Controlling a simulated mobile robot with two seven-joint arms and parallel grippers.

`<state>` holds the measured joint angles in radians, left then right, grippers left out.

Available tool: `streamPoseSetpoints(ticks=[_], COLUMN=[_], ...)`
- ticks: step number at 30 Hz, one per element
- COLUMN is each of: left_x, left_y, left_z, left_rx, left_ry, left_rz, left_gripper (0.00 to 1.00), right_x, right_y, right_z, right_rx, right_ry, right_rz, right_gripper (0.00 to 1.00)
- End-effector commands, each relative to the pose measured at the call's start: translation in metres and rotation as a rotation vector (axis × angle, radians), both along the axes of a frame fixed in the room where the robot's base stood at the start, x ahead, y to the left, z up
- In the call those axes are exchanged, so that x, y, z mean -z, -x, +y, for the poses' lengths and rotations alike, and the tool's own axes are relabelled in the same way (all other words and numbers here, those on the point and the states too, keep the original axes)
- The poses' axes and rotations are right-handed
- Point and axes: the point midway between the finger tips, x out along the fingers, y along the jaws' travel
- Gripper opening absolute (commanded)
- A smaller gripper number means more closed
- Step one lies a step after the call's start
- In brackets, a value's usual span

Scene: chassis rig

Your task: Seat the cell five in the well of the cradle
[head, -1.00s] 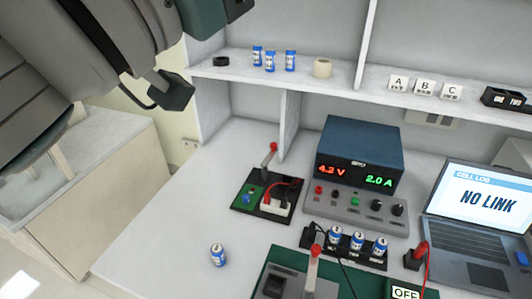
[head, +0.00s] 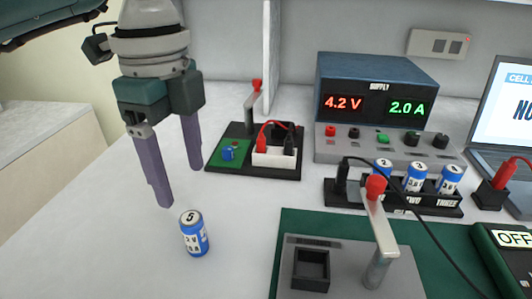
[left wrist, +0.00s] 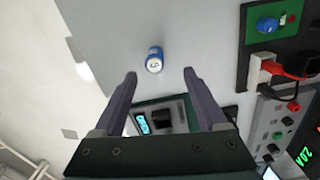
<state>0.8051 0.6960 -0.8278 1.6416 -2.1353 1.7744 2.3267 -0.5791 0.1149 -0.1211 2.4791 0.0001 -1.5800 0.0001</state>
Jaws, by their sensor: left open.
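Cell five (head: 194,233), a blue and white can marked 5, stands upright on the white bench. It also shows in the left wrist view (left wrist: 154,60), just past the fingertips and between their lines. My left gripper (head: 179,187) is open and empty, pointing down above and behind the cell, apart from it. The cradle (head: 297,250) is a grey plate on a green mat, right of the cell. Its black square well (head: 311,268) looks empty. A lever with a red knob (head: 375,187) stands upright at its right. My right gripper is in neither view.
A black rack (head: 395,200) holds three similar cells behind the cradle. A power supply (head: 375,105) reads 4.2 V and 2.0 A. A small board with a red-knobbed lever (head: 257,150) stands behind the cell. A black cable crosses near the cradle. Bench left of the cell is clear.

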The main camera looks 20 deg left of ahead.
Motion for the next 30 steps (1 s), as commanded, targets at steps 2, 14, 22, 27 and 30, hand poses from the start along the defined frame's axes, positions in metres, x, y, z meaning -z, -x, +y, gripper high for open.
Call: streamPoseSetpoints(ticks=[2, 14, 22, 27, 30], left_x=[0.014, 0.063, 0.085, 0.085, 0.084], left_y=[0.002, 0.009, 0.009, 0.009, 0.009], left_z=[-0.001, -0.005, -0.005, -0.005, -0.005], left_rx=[0.003, 0.007, 0.007, 0.008, 0.008], left_ry=[0.002, 0.006, 0.007, 0.007, 0.007], left_rz=[0.005, 0.005, 0.000, 0.000, 0.000], left_gripper=[0.74, 0.74, 0.74, 0.73, 0.62], right_x=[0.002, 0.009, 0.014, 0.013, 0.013], right_y=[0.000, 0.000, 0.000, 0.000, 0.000], right_z=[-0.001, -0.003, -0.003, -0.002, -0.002], right_rx=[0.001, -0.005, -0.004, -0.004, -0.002], right_ry=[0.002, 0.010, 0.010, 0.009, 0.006], right_rz=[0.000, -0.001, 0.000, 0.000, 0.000], right_gripper=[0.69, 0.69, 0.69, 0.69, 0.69])
